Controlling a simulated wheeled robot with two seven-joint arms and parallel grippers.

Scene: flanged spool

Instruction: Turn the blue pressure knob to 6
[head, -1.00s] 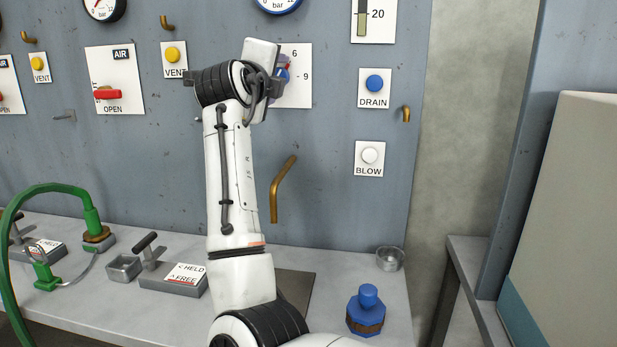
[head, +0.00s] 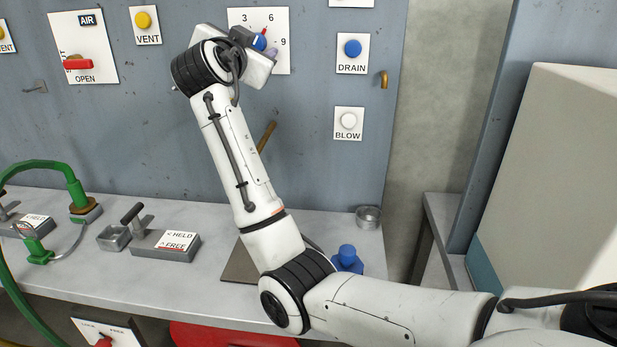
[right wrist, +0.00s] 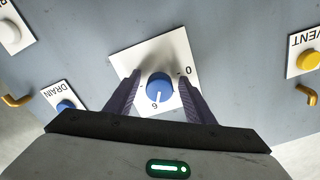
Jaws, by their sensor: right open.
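The blue pressure knob (head: 260,42) is on a white dial plate (head: 275,14) on the grey panel, partly covered by my right gripper (head: 268,50) in the head view. In the right wrist view, the knob (right wrist: 159,86) sits between the two dark fingers of my right gripper (right wrist: 158,98). The fingers are open, one on each side of it; I cannot tell if either touches. The view is turned nearly upside down. The knob's white pointer line points down in that view, toward the numeral 6 just below it. My left gripper is not in view.
DRAIN (head: 353,48) and BLOW (head: 348,121) buttons are right of the dial, a yellow VENT button (head: 143,20) left. A brass pipe (head: 267,135) shows below.

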